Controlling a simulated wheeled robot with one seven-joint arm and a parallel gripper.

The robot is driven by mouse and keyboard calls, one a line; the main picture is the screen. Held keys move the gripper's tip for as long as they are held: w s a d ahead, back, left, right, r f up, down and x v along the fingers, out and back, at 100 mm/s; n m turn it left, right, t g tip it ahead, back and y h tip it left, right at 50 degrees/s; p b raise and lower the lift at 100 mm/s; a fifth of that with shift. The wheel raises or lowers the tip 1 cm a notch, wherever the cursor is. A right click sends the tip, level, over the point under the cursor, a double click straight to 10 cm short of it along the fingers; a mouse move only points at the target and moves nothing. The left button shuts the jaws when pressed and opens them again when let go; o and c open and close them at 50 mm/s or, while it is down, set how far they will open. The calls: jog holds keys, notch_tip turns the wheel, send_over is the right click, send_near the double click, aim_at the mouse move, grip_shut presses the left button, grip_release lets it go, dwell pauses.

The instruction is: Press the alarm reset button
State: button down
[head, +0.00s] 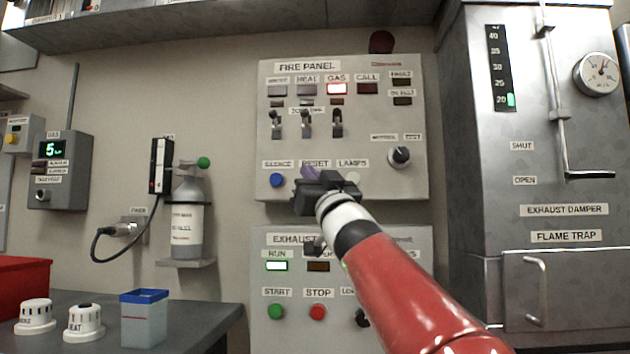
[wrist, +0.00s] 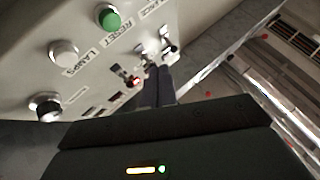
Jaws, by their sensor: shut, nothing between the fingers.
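The fire panel (head: 380,125) is on the wall in the middle of the head view, with a lower row labelled SILENCE, RESET and LAMPS. My gripper (head: 314,176) is in front of the RESET spot and hides that button there. In the wrist view, a round green button (wrist: 108,18) sits beside the RESET label (wrist: 119,35). My gripper's dark fingers (wrist: 156,75) are together and empty, and appear to the lower right of the green button in that view. I see no contact with the button. The GAS lamp (head: 337,88) is lit.
A blue SILENCE button (head: 277,180) is left of my gripper, and a white LAMPS button (wrist: 62,53) is on the other side. Toggle switches (head: 307,124) and a rotary knob (head: 400,156) project from the panel. An exhaust panel (head: 277,245) is below.

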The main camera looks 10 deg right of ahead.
jog(key=shift+w, duration=0.1)
jog(key=w+d+p, duration=0.2)
jog(key=w+p, duration=0.2)
jog(key=w, duration=0.4)
jog(key=shift+d, duration=0.4)
jog(key=shift+w, duration=0.1)
dwell(1.5)
jog(key=shift+w+p, duration=0.1)
jog(key=shift+p, duration=0.25)
jog(key=shift+w+d, duration=0.1)
jog(key=shift+w, duration=0.2)
